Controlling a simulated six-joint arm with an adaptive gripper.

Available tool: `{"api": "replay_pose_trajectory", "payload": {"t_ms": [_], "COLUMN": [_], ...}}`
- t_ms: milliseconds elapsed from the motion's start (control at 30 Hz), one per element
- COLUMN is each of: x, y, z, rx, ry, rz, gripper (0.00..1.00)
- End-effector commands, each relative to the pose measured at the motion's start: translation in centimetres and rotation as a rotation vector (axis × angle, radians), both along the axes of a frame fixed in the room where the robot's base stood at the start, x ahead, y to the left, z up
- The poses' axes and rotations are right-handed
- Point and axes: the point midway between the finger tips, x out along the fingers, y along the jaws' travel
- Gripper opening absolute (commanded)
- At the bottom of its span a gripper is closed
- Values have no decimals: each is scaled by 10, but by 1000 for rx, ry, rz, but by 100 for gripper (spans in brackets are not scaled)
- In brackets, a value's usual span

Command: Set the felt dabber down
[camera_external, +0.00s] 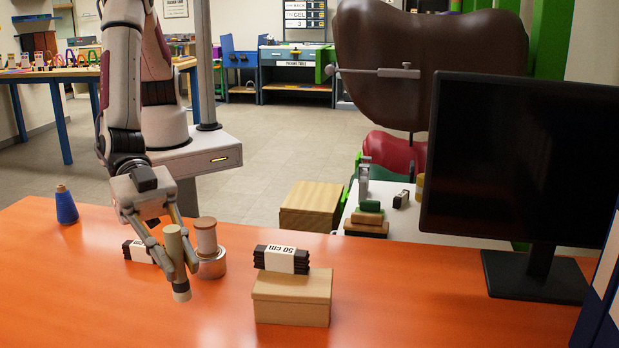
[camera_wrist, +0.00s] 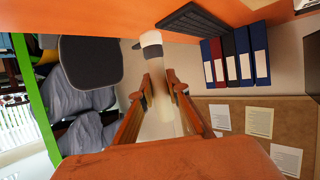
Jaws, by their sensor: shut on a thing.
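The felt dabber (camera_external: 174,243) is a beige-green cylinder with a pale band and a grey lower end. My gripper (camera_external: 178,264) is shut on its body, one finger on each side. The dabber is close to upright, with its grey end down over the orange table (camera_external: 110,315). I cannot tell whether that end touches the tabletop. In the wrist view the dabber (camera_wrist: 152,45) sticks out between my two fingers, pale end toward the orange surface at the top. The fingers hide part of its body.
A labelled black bundle (camera_external: 138,251) lies to the left, a blue cone (camera_external: 66,206) farther left. A cardboard box (camera_external: 292,298) bearing another bundle (camera_external: 281,259) stands right. The front left table is clear.

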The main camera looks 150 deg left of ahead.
Motion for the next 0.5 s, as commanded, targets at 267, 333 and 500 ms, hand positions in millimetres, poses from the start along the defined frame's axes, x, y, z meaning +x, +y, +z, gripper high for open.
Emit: {"api": "replay_pose_trajectory", "payload": {"t_ms": [267,333,500], "x": [-34,-46,-72], "y": [-50,-53,-51], "z": [3,1,-3], "rx": [0,1,0], "ry": [-1,0,0], "rz": [-27,0,78], "gripper": [0,0,0]}}
